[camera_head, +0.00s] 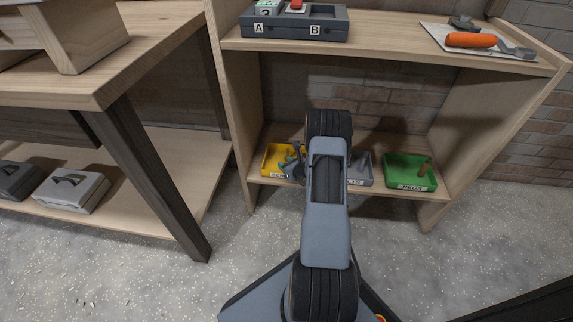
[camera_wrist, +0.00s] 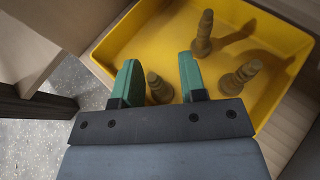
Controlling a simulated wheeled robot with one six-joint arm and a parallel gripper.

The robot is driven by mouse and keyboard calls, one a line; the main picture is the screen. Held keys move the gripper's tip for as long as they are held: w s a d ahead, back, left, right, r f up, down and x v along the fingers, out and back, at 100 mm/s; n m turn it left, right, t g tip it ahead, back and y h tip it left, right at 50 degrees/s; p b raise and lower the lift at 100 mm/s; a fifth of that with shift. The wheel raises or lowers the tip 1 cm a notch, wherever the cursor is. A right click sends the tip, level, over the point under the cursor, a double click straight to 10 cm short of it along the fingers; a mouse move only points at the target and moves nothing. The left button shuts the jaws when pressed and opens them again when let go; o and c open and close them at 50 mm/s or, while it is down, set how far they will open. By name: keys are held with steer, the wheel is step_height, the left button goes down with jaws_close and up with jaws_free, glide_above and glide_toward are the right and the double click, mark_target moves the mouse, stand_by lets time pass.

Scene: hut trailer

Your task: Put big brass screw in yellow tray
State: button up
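The yellow tray (camera_head: 269,161) sits at the left end of the low shelf in the head view, partly hidden by my arm. In the wrist view the yellow tray (camera_wrist: 112,47) holds a brass screw (camera_wrist: 204,33) at the back, another brass screw (camera_wrist: 240,77) at the right, and a third brass screw (camera_wrist: 159,88) near the fingers. I cannot tell which is the big one. My gripper (camera_wrist: 160,80) is open over the tray's near side, its green fingers apart. The third screw shows in the gap between them, with space on both sides. My gripper also shows in the head view (camera_head: 292,161).
A grey tray (camera_head: 362,179), partly behind my arm, and a green tray (camera_head: 405,183) holding a brown piece stand to the right on the low shelf. The upper shelf (camera_head: 400,59) overhangs them. A table leg (camera_head: 150,175) stands to the left.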

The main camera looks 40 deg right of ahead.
steer(key=shift+r, duration=0.15)
steer(key=p+v, duration=0.4)
steer(key=v, duration=0.7)
steer(key=a+r+n+g+y, duration=0.3)
steer(key=a+r+n+y, duration=0.2)
steer(key=a+r+n, duration=0.4)
steer(key=a+r+n+g+y, duration=0.35)
steer(key=a+r+n, duration=0.3)
steer(key=a, duration=0.35)
steer(key=s+a+r+n+g+h, duration=0.2)
steer(key=s+a+r+n+h, duration=0.1)
steer(key=n, duration=0.7)
steer(key=s+a+r+n+g+h, duration=0.2)
steer(key=s+a+r+n+h, duration=0.2)
steer(key=s+r+n, duration=0.3)
steer(key=shift+s+a+r+n+h, duration=0.25)
steer(key=shift+s+n+h, duration=0.6)
steer(key=shift+s+n, duration=0.6)
steer(key=shift+w, duration=0.25)
